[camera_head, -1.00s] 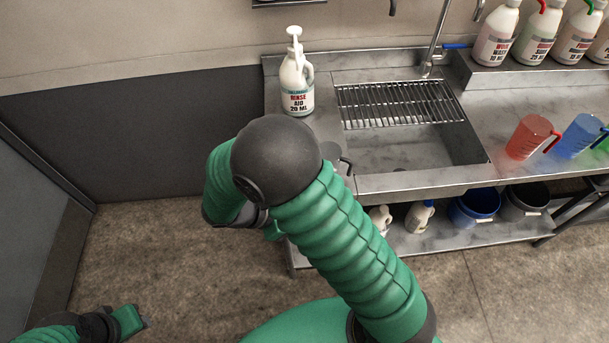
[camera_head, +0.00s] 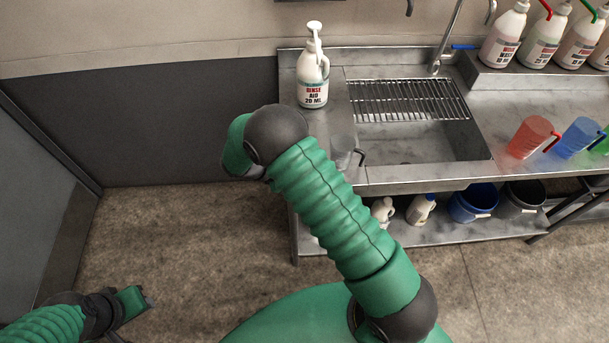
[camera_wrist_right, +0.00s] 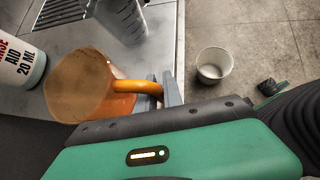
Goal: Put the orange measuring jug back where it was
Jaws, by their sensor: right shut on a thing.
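The orange measuring jug (camera_wrist_right: 78,85) shows in the right wrist view, seen from above over the metal counter; I cannot tell whether it touches the counter. My right gripper (camera_wrist_right: 160,90) is shut on its orange handle (camera_wrist_right: 130,86). In the head view my right arm hides both the right gripper and the orange jug. My left gripper (camera_head: 142,299) is low at the left in the head view, over the floor and away from the counter; its jaw opening is unclear.
A rinse aid bottle (camera_head: 313,82) and a clear jug (camera_head: 342,148) stand on the counter left of the sink (camera_head: 420,143). Red (camera_head: 530,137) and blue (camera_head: 579,138) jugs stand right of it. A white bucket (camera_wrist_right: 213,65) is on the floor in the wrist view.

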